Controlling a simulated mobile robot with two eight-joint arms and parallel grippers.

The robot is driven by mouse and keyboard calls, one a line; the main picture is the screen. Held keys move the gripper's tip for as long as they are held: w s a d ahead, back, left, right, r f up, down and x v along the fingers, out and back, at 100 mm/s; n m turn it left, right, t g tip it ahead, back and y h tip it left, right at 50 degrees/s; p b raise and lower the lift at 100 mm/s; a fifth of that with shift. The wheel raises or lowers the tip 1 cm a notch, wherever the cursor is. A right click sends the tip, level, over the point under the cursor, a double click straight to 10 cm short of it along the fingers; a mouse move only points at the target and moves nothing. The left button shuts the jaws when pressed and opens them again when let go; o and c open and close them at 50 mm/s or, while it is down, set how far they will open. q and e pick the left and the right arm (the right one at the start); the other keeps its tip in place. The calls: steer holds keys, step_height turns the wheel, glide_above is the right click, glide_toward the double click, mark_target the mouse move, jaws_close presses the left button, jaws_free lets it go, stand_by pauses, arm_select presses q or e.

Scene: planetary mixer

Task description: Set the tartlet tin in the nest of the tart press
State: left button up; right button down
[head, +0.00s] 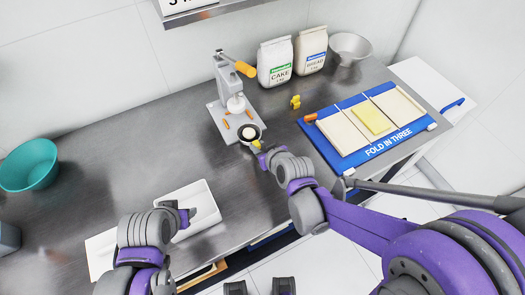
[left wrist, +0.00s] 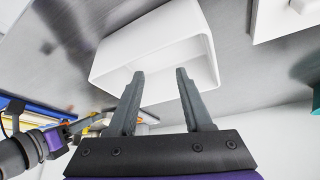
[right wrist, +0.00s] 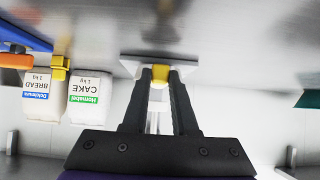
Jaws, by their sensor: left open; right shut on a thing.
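Orange pieces mark the base around the nest, whose inside I cannot make out. The tartlet tin (head: 249,132), a small dark round tin with pale contents, is at the front right edge of the base. My right gripper (head: 260,147) is shut on its yellow tab (right wrist: 160,72). I cannot tell whether the tin touches the plate. My left gripper (head: 190,213) is open and empty (left wrist: 158,75), by a white box.
The white open box (head: 200,197) is at the front of the counter. CAKE (head: 275,62) and BREAD (head: 311,50) flour bags, a yellow object (head: 295,101) and a metal bowl (head: 350,46) stand right of the press. A blue folding mat (head: 345,155) lies right. A teal bowl (head: 28,165) is far left.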

mark_target(245, 128)
arm_select(q)
steer(key=shift+f, duration=0.1)
arm_select(e)
steer(key=shift+w+a, duration=0.25)
steer(key=shift+w, duration=0.4)
arm_select(q)
steer(key=shift+s+f, duration=0.15)
steer(key=shift+f, duration=0.25)
arm_select(e)
steer(key=shift+w+a, duration=0.5)
steer(key=shift+w, duration=0.7)
steer(key=shift+w+a, duration=0.5)
steer(key=shift+w, duration=0.65)
steer(key=shift+w+a, duration=0.5)
steer(key=shift+w, duration=0.7)
arm_select(q)
steer(key=shift+f+b, duration=0.35)
steer(key=shift+b, duration=0.15)
arm_select(e)
steer(key=shift+f, duration=0.4)
arm_select(q)
steer(key=shift+s+f, duration=0.15)
steer(key=shift+s, duration=0.05)
arm_select(e)
steer(key=shift+s+f, duration=0.1)
steer(key=c, duration=0.6)
jaws_free()
